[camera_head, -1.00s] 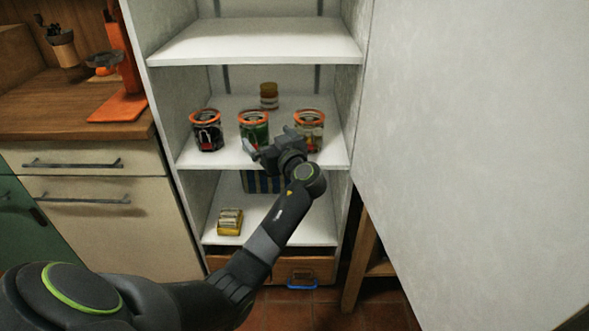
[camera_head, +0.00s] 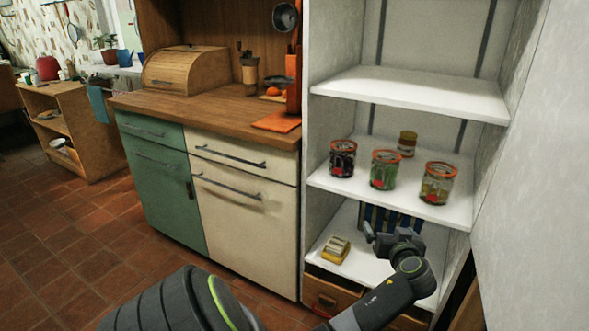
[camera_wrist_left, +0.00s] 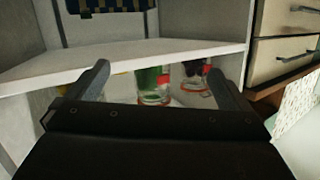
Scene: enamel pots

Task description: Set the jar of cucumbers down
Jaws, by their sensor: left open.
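Three glass jars with orange-red lids stand upright in a row on the middle shelf (camera_head: 455,212) of the open white cabinet. The middle jar, with green contents, looks like the jar of cucumbers (camera_head: 384,170). A dark jar (camera_head: 342,158) is left of it and a yellowish jar (camera_head: 437,183) right of it. My left gripper (camera_head: 368,232) is open and empty, lower than the jars and apart from them. In the left wrist view its fingers (camera_wrist_left: 158,72) are spread, with the green jar (camera_wrist_left: 153,84) beyond them, partly hidden. My right gripper is not in view.
A small yellow-labelled jar (camera_head: 407,143) stands behind the row. A yellow pack (camera_head: 336,249) and a blue striped item (camera_head: 378,216) are on the lower shelf. The upper shelf (camera_head: 410,92) is bare. The large white door panel (camera_head: 540,200) borders the right side.

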